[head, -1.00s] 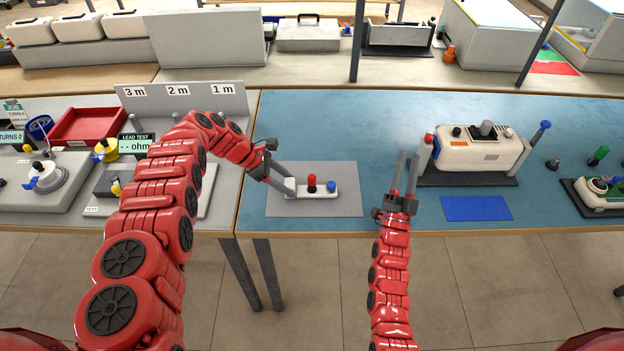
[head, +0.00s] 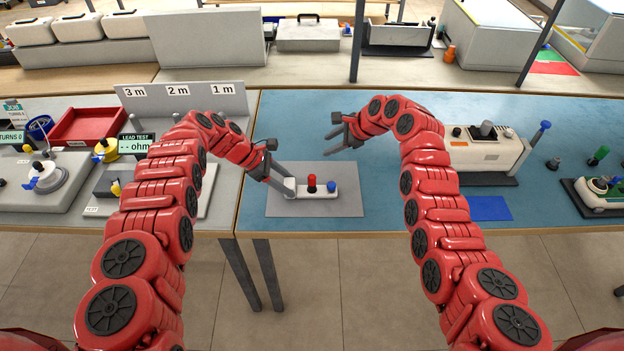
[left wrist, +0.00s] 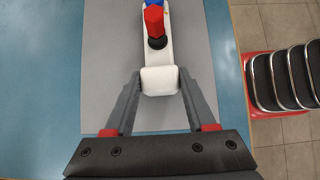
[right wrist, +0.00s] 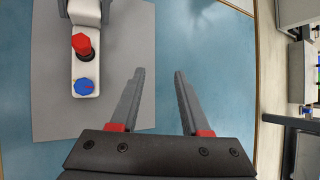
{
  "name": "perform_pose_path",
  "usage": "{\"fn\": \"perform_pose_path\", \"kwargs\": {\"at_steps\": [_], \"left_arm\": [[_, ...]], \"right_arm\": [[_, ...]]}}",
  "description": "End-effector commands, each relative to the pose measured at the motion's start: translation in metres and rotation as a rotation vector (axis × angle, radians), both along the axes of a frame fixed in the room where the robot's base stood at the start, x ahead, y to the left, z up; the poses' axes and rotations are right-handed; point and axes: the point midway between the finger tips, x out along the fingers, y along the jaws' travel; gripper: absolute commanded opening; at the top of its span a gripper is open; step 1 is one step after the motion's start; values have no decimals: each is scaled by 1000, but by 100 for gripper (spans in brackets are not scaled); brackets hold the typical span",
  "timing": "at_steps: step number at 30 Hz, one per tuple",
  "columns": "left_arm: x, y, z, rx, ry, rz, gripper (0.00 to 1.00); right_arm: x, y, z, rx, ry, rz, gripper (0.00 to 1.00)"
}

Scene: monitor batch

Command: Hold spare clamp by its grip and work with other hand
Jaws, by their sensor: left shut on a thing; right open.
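The spare clamp (head: 322,192) is a small white bar with a red knob (head: 311,182) and a blue knob (head: 331,186). It lies on a grey mat (head: 340,209) on the blue bench. My left gripper (head: 283,188) is shut on the clamp's white grip block; the left wrist view shows the block (left wrist: 160,80) between the fingers. My right gripper (head: 335,141) is open and empty, behind and above the clamp. In the right wrist view the clamp (right wrist: 86,68) lies left of the open fingers (right wrist: 160,78), apart from them.
A white monitor unit (head: 487,155) sits on a dark base at the right, partly hidden by my right arm. A blue pad (head: 490,208) lies in front of it. A grey bench with a lead test station (head: 136,146) and red tray (head: 88,126) is at left.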

Motion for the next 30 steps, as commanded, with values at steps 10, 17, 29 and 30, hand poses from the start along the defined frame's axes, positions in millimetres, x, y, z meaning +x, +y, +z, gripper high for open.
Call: {"fn": "perform_pose_path", "kwargs": {"at_steps": [10, 17, 29, 30], "left_arm": [[0, 0, 0, 1, 0, 0, 0], [0, 0, 0, 0, 1, -1, 0], [0, 0, 0, 0, 1, -1, 0], [0, 0, 0, 0, 1, -1, 0]], "right_arm": [[-79, -1, 33, -51, 379, 69, 46], [-84, 4, 27, -55, 403, 72, 46], [-85, 32, -21, -54, 403, 75, 46], [-84, 34, -26, -54, 401, 74, 46]]}}
